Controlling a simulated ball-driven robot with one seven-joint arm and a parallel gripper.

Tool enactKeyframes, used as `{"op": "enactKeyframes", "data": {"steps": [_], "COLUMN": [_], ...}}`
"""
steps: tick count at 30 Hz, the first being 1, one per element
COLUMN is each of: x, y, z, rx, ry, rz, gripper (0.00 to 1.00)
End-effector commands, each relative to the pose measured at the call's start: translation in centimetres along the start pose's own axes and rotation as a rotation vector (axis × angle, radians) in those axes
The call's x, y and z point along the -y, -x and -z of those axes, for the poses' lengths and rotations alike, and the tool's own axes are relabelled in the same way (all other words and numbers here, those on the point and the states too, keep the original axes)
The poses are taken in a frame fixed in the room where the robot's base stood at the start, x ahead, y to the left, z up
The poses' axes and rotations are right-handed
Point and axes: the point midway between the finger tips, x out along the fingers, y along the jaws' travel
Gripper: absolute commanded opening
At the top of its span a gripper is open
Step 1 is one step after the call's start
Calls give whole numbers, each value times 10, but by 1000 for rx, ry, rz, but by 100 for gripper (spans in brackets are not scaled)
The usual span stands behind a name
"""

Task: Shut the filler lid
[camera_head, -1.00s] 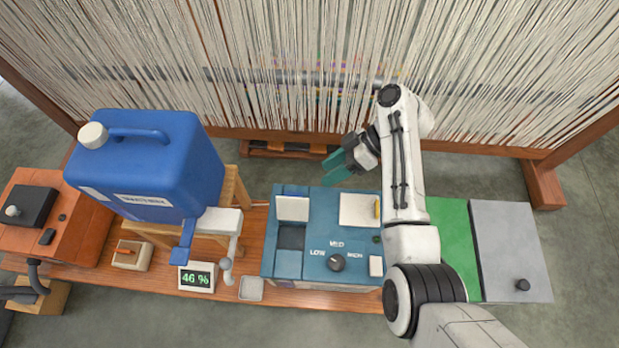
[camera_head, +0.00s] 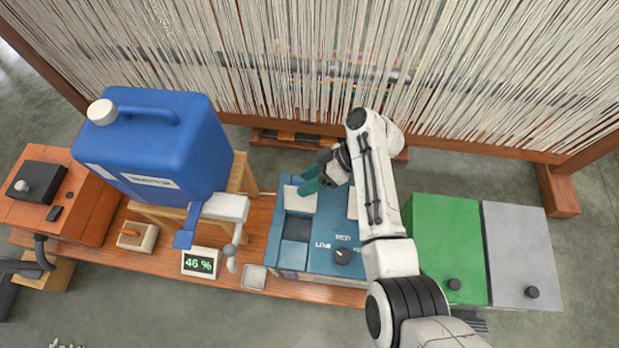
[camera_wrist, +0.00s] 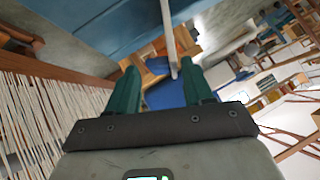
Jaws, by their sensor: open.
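The filler lid (camera_head: 299,202) is a white flap on the teal machine (camera_head: 318,262). It stands open at the far side of a dark square opening (camera_head: 296,228), which is uncovered. My gripper (camera_head: 306,185) has teal fingers, is open, and is at the lid's far upper edge; I cannot tell whether it touches. In the wrist view my two fingers (camera_wrist: 160,70) are spread apart with nothing held. A thin pale plate (camera_wrist: 168,30), probably the lid edge-on, shows ahead between and beyond the fingertips.
A blue water can (camera_head: 160,150) stands on a wooden stand to the left, with a white spout arm near the machine. A display (camera_head: 200,262) reads 46 %. My arm covers the machine's right part. Green (camera_head: 445,240) and grey (camera_head: 520,250) boxes stand right. Loom threads hang behind.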

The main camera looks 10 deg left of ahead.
Motion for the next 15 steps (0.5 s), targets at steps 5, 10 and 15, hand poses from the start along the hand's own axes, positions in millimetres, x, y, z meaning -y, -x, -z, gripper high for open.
{"op": "enactKeyframes", "data": {"steps": [5,10,15], "x": [0,0,-1], "y": [0,0,1], "z": [0,0,0], "rx": [0,0,0], "ry": [0,0,0], "rz": [0,0,-2], "gripper": [46,30,14]}}
